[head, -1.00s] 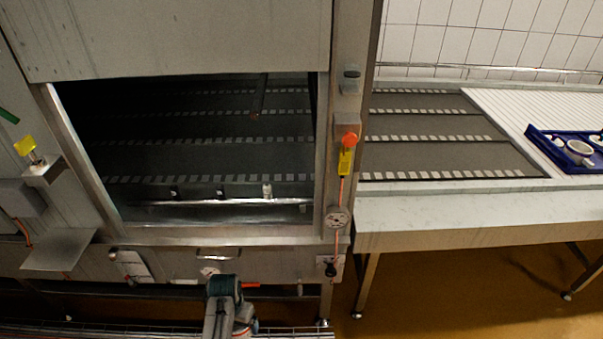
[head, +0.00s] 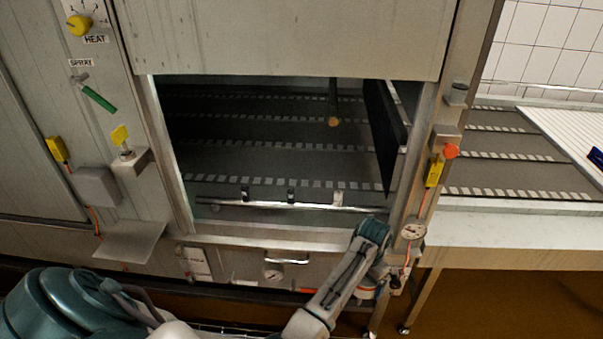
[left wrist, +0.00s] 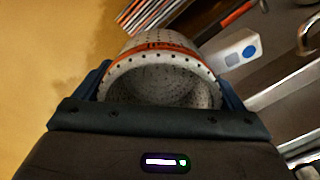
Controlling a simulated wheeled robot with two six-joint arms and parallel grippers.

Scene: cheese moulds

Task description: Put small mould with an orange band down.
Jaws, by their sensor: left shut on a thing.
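The small mould with an orange band (left wrist: 165,72) is a white, perforated cup in the left wrist view, its open end facing the camera. My left gripper (left wrist: 162,88) is shut on it, a dark finger on each side. In the head view, my left arm reaches to the right, and the gripper hangs down in front of the machine's lower right corner. The mould (head: 367,292) shows there small and partly hidden, in the air below the level of the opening. My right gripper is not in view.
A steel machine has a wide opening with a dark belt (head: 280,160) inside. A rail (head: 290,207) crosses its front, and a dark flap (head: 383,135) hangs at its right side. A steel table (head: 520,232) stands right. A blue tray (head: 597,157) is cut off at the right edge.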

